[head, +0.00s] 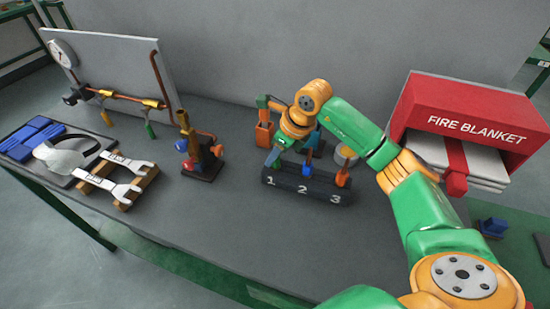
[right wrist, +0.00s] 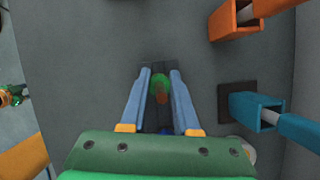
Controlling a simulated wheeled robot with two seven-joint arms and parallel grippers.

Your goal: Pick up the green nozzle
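The dark rack (head: 325,194) numbered 1, 2, 3 stands on the table below my right gripper (head: 272,158). The green nozzle shows in the right wrist view (right wrist: 159,83), upright at the slot 1 end of the rack. My right gripper (right wrist: 160,72) points down over it, with its two blue fingers apart, one on each side of the nozzle. I cannot tell whether the fingers touch it. In the head view the fingers largely hide the nozzle. A blue nozzle (head: 307,169) stands at slot 2 and an orange one (head: 342,177) at slot 3. My left gripper is not in view.
Behind the rack stand an orange-handled tool (head: 264,134), a blue one (right wrist: 255,110) and a small can (head: 346,155). A fire blanket box (head: 470,110) is at the right. A copper fitting stand (head: 200,160) and wrenches (head: 120,185) lie left. The table front is clear.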

